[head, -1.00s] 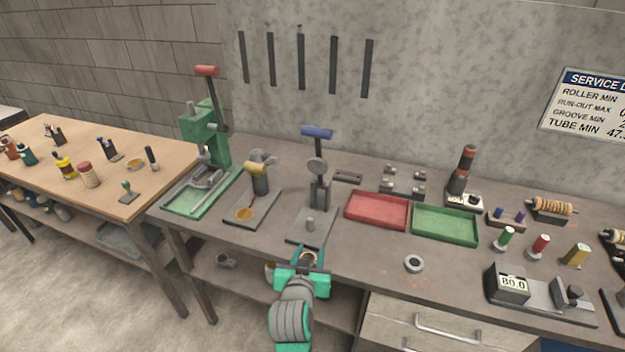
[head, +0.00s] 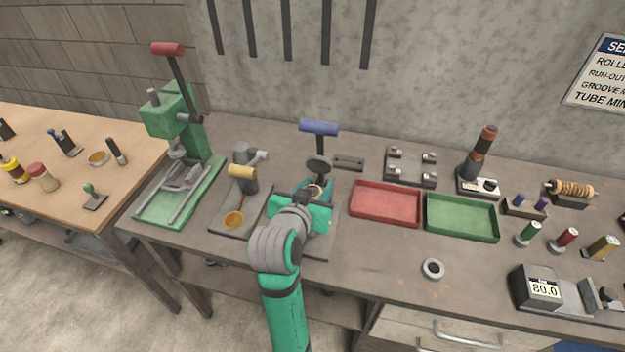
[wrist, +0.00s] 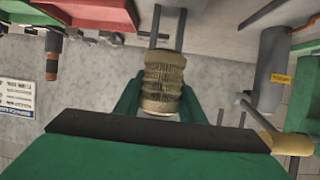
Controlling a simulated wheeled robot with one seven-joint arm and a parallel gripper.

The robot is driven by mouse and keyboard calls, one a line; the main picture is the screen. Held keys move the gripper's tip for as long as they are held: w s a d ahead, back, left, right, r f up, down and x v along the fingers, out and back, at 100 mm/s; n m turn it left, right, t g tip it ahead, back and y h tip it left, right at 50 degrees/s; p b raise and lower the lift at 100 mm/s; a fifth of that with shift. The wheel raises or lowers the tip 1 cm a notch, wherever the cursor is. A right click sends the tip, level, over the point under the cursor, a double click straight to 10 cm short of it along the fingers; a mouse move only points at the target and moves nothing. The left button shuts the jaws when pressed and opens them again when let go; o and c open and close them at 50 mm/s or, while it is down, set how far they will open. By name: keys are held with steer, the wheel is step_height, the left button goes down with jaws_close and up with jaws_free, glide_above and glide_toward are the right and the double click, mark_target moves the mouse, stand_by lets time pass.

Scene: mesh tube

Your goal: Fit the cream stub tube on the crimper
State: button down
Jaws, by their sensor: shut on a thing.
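The cream stub tube (wrist: 163,80) is ribbed and stands out between my green fingers in the wrist view. My gripper (head: 316,190) is shut on it, and only a little of the tube's top rim shows in the head view. The blue-handled press (head: 319,128), which looks like the crimper, stands at mid-bench with a round grey head. My gripper is in front of its column, over its base plate (head: 322,248). My arm hides the lower part of the press, so I cannot tell whether the tube touches it.
A yellow-tipped tool stand (head: 243,172) is close on the left, beyond it a green press (head: 180,120). A red tray (head: 386,218) and a green tray (head: 460,235) lie to the right. A grey ring (head: 433,268) sits on otherwise clear bench in front.

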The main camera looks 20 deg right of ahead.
steer(key=shift+f, duration=2.9)
steer(key=shift+s, duration=0.2)
steer(key=shift+w+f, duration=0.15)
steer(key=shift+f, duration=0.55)
steer(key=shift+f, duration=0.1)
steer(key=shift+f, duration=0.25)
steer(key=shift+f, duration=1.05)
stand_by(1.2)
steer(key=c, duration=1.1)
jaws_free()
